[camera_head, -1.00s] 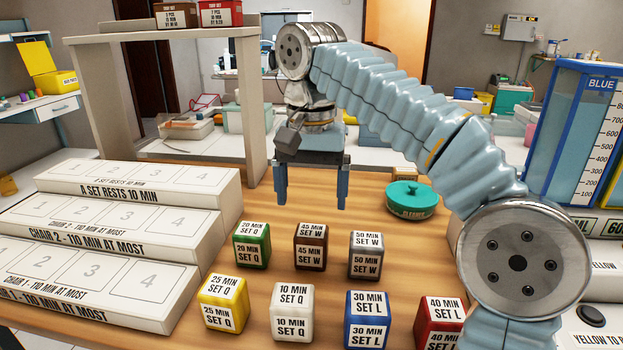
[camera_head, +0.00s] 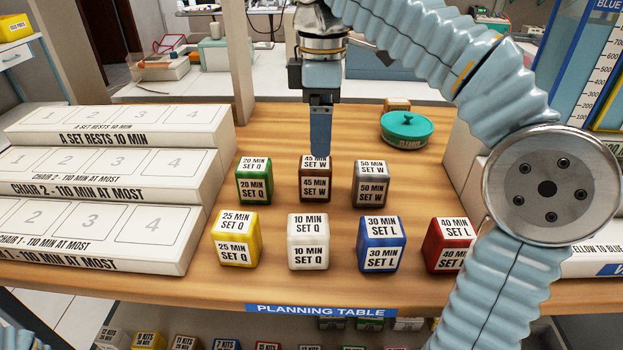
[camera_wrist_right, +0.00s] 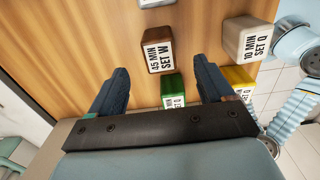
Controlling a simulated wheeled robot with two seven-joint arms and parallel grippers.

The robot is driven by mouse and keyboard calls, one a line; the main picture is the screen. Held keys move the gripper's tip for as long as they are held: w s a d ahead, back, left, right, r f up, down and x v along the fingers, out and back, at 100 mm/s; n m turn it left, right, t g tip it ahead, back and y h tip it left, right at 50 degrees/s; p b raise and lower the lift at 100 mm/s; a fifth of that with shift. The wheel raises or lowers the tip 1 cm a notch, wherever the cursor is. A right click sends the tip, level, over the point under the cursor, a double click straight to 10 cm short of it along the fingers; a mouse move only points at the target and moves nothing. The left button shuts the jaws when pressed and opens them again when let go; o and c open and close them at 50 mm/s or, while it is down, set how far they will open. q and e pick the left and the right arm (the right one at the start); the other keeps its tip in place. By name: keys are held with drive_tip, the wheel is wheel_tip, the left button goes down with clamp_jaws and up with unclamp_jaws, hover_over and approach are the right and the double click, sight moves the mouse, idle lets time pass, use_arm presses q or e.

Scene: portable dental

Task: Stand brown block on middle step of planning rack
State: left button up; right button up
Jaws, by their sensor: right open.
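The brown block (camera_head: 316,184), labelled 45 min set W, stands upright on the wooden table, in the back row between the green and grey blocks. It also shows in the right wrist view (camera_wrist_right: 158,49). My right gripper (camera_head: 320,150) points down at the block, its near finger overlapping the block's top edge. In the wrist view the fingers (camera_wrist_right: 161,68) are spread wide and empty, with the brown block ahead between their lines. Whether they flank it is unclear. The white planning rack's middle step (camera_head: 110,188), marked Chair 2, has empty numbered slots. My left gripper is out of view.
The green block (camera_head: 254,182) and grey block (camera_head: 369,184) stand close on either side. Yellow, white, blue and red blocks form the front row. A teal round container (camera_head: 406,130) sits behind right. The table is clear between rack and blocks.

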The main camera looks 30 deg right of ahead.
sight(320, 163)
wheel_tip(320, 163, down, 5)
drive_tip(key=shift+f+b, duration=0.1)
drive_tip(key=shift+b, duration=0.6)
drive_tip(key=f, duration=0.4)
drive_tip(key=f+b, duration=0.1)
drive_tip(key=shift+w+a+f, duration=0.3)
drive_tip(key=shift+f, duration=0.1)
drive_tip(key=shift+c, duration=0.2)
drive_tip(key=c, duration=1.1)
drive_tip(key=shift+r, duration=0.1)
drive_tip(key=shift+c, duration=0.2)
drive_tip(key=shift+r, duration=0.1)
